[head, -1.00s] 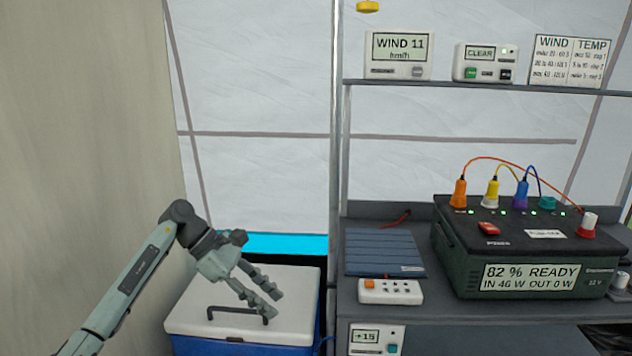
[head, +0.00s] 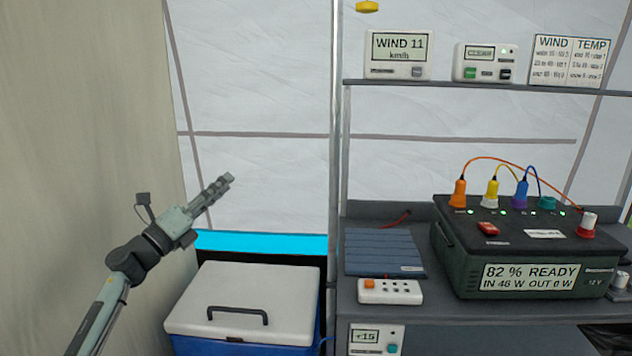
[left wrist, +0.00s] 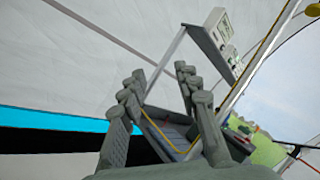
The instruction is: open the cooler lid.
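The cooler has a blue body (head: 230,347) and a white lid (head: 275,287) with a black bar handle (head: 238,312). It stands at the bottom centre-left of the head view. The lid lies flat and shut on the body. My left gripper (head: 226,183) is raised above and behind the cooler, well clear of the handle, pointing up and right. In the left wrist view its fingers (left wrist: 160,85) stand apart with nothing held between them. The cooler does not show in that view. My right gripper is in neither view.
A beige wall panel (head: 90,130) rises close on the left. A grey bench (head: 400,313) stands right of the cooler, bearing a power box (head: 470,255), a blue folded panel (head: 385,250) and a white switch strip (head: 390,291). A shelf (head: 480,88) holds displays above.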

